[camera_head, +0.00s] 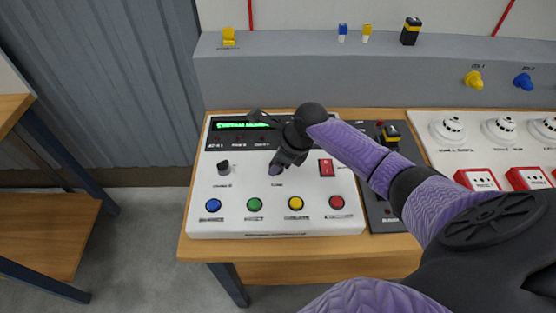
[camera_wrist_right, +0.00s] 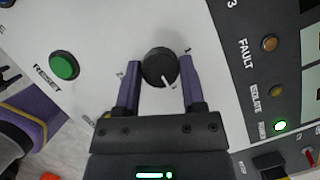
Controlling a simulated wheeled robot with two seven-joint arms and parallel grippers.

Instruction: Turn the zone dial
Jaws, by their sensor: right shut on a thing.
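The zone dial (camera_wrist_right: 159,66) is a round black knob with a white pointer line, seen in the right wrist view. It sits on the white control panel (camera_head: 240,228). My right gripper (camera_wrist_right: 159,72) is shut on the dial, with one purple finger on each side of it. In the head view my right gripper (camera_head: 281,168) reaches down over the panel's middle and hides the dial. The pointer runs toward the lower right in the wrist view.
Another black knob (camera_head: 224,168) stands to the left on the panel. Blue (camera_head: 213,205), green (camera_head: 254,204), yellow (camera_head: 295,203) and red (camera_head: 336,202) buttons line its front. A red switch (camera_head: 326,168) is to the right. White detectors (camera_head: 448,129) stand farther right.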

